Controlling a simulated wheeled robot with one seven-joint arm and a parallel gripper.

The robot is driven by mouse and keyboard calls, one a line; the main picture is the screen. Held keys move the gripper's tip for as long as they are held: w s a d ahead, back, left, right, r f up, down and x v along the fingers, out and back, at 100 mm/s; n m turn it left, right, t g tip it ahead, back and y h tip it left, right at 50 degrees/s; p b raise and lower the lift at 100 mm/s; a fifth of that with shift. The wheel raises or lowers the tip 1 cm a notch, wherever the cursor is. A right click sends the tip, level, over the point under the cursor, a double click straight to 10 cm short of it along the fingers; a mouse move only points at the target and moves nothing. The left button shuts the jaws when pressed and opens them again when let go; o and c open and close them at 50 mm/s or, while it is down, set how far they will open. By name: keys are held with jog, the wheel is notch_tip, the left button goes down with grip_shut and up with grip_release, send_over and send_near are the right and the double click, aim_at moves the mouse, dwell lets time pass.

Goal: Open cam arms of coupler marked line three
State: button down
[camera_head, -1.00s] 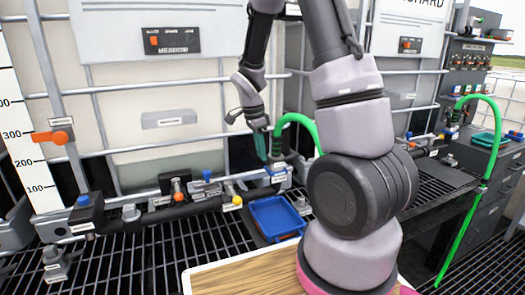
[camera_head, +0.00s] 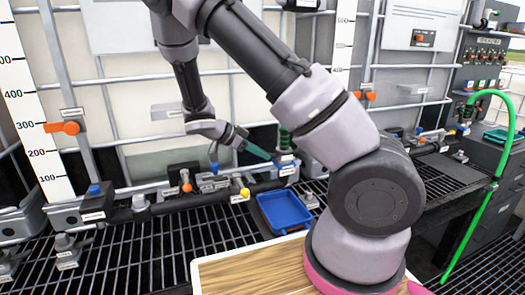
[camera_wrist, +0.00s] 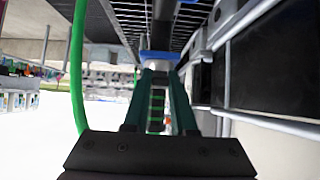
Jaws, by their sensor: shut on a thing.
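A coupler with a green-and-black ribbed sleeve (camera_head: 285,140) stands on a blue block (camera_head: 286,161) at the end of the black pipe, partly hidden behind my arm. Its label is too small to read. My gripper (camera_head: 262,153) comes in from the left with its teal fingers pointing right, the tips touching the coupler's lower part. In the wrist view, my gripper (camera_wrist: 159,80) has its two teal fingers either side of the ribbed sleeve (camera_wrist: 157,105), with blue (camera_wrist: 158,57) at the tips. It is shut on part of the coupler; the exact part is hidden.
A blue tray (camera_head: 284,211) lies on the dark grating just in front. Valves with orange, blue and yellow caps line the pipe (camera_head: 215,200) to the left. A wooden board (camera_head: 250,270) is in front.

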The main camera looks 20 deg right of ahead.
jog(key=shift+a+f+h, duration=0.1)
jog(key=shift+f+h, duration=0.15)
jog(key=shift+h, duration=0.25)
jog(key=c, duration=0.7)
grip_release()
jog(key=v, duration=1)
jog(key=shift+a, duration=0.4)
